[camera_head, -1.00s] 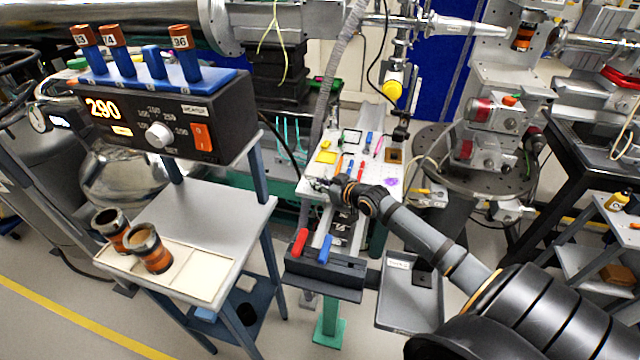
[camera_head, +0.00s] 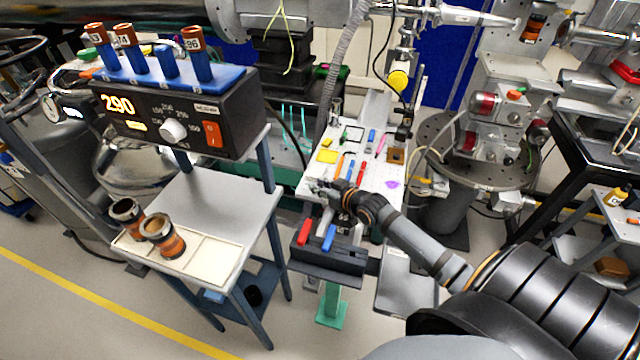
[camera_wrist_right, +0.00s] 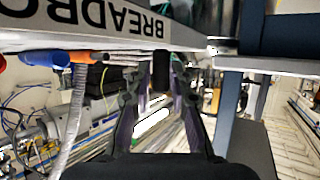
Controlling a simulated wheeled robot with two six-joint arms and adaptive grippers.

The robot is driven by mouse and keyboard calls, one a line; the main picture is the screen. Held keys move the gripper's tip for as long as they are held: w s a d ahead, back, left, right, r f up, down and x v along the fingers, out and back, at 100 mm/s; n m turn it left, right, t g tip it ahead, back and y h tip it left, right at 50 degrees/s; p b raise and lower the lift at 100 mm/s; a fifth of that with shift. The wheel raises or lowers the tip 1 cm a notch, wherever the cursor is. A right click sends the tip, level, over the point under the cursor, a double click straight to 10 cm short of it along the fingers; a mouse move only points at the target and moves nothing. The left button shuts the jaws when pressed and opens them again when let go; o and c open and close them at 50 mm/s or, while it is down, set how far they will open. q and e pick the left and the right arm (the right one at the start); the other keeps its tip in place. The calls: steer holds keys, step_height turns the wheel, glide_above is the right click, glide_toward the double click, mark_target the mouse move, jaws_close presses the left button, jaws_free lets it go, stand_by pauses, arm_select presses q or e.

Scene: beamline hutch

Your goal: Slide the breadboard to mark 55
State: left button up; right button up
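The breadboard (camera_head: 337,171) is a white perforated plate with small coloured parts on it. It sits on a rail that ends in a dark block (camera_head: 328,262) with a red and a blue lever. My right gripper (camera_head: 324,187) is at its near edge, with the fingertips hard to make out there. In the right wrist view the breadboard's label strip (camera_wrist_right: 105,28) shows upside down above the gripper. The fingers (camera_wrist_right: 160,95) stand apart on either side of a dark post (camera_wrist_right: 161,72), with gaps visible. Mark 55 cannot be read. My left gripper is out of view.
A grey table (camera_head: 232,195) with a controller box (camera_head: 180,120) and cups in a tray (camera_head: 215,262) stands left of the rail. A grey tray (camera_head: 405,285) is at the rail's right, below my arm. A round stage stands further right.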

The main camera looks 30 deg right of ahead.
steer(key=shift+o, duration=1)
step_height(320, 180, up, 10)
